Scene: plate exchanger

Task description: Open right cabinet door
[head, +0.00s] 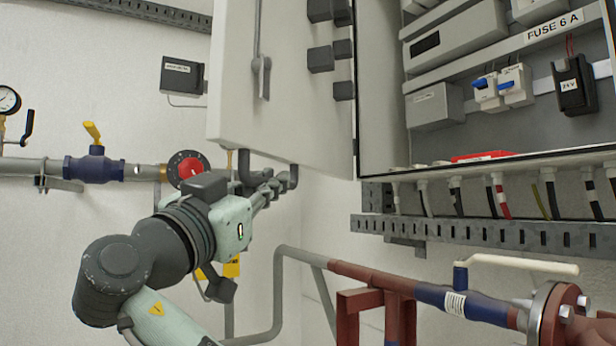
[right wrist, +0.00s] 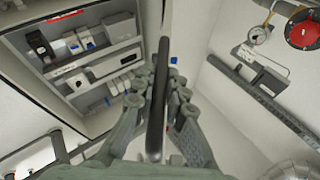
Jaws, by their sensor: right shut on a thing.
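The light grey cabinet door (head: 295,115) stands swung open at the left of the cabinet (head: 480,120), with its inner face, lock rod and lever (head: 262,76) showing in the head view. My right gripper (head: 277,183) is at the door's lower edge, reaching up from the lower left. In the right wrist view its fingers (right wrist: 165,95) are closed on both sides of a long dark bar (right wrist: 156,110), which looks like the door handle. The door is seen nearly edge-on there. The exact finger contact is partly hidden. My left gripper is not in view.
Fuses and a black 24 V unit (head: 574,85) sit inside the cabinet, with cables below it. Red-brown and blue pipework with a white lever valve (head: 520,264) runs at the lower right. A blue valve (head: 95,168) and red dial (head: 188,168) are on the left wall.

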